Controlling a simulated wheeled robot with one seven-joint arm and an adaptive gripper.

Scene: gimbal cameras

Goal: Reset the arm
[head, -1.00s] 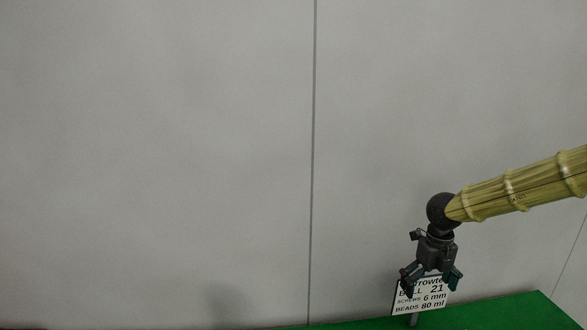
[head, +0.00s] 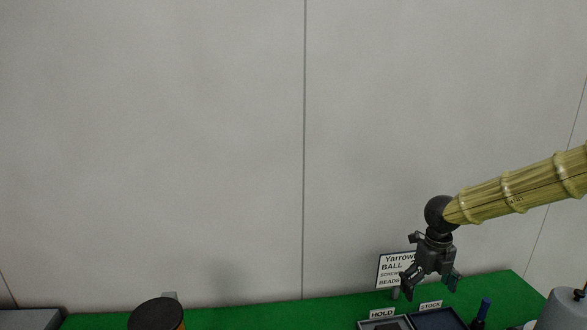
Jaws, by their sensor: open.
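My gripper (head: 428,284) hangs pointing down at the right of the head view, at the end of my arm. Its dark fingers are spread apart with nothing between them. I cannot tell how far the gripper is from the sign.
A green table (head: 270,314) runs along the bottom. Trays with labels "HOLD" (head: 382,313) and "STOCK" (head: 431,305) lie below the gripper. A blue-topped bottle (head: 481,310), a grey rounded vessel (head: 563,311), a dark-topped container (head: 157,314) and a grey box (head: 30,319) stand around.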

